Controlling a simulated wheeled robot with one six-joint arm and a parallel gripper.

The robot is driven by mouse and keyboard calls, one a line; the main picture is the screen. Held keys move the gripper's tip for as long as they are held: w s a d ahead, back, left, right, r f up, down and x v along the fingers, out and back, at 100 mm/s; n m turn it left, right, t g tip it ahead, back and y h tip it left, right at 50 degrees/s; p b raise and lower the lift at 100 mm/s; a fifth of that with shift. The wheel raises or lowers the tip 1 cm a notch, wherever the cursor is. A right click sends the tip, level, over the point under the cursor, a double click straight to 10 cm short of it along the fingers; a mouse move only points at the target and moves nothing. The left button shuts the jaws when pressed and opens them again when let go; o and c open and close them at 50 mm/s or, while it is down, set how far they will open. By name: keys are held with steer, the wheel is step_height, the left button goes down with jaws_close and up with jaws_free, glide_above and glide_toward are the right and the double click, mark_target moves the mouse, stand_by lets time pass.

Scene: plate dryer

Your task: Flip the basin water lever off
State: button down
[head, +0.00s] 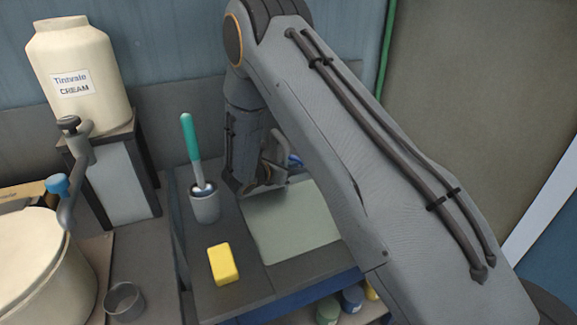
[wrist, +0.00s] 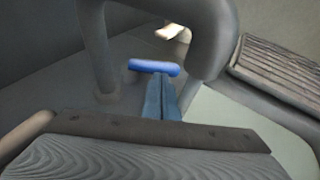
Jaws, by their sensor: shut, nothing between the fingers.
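The basin water lever is a short blue bar (wrist: 153,67), lying crosswise in the wrist view beside the grey tap's curved pipe (wrist: 205,40). In the head view the blue lever (head: 296,161) shows at the back of the pale basin (head: 290,225), partly hidden by my arm. My gripper (wrist: 162,82) is shut and empty, its blue-grey fingers pointing at the lever. The fingertips appear right at the lever's near edge; I cannot tell whether they touch it. In the head view the fingertips are hard to make out.
A yellow sponge (head: 223,264) lies left of the basin, with a grey cup (head: 204,203) holding a green-handled brush (head: 190,140) behind it. A cream jar (head: 80,75) stands on a stand at left. A ribbed board (wrist: 285,72) is at right in the wrist view.

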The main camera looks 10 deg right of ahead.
mark_target(300, 171)
steer(key=shift+d+b, duration=0.6)
stand_by(0.5)
steer(key=shift+w+d+b, duration=0.25)
steer(key=shift+d+b, duration=0.55)
steer(key=shift+w+d+b, duration=0.25)
steer(key=shift+d+b, duration=0.2)
steer(key=shift+b, duration=0.05)
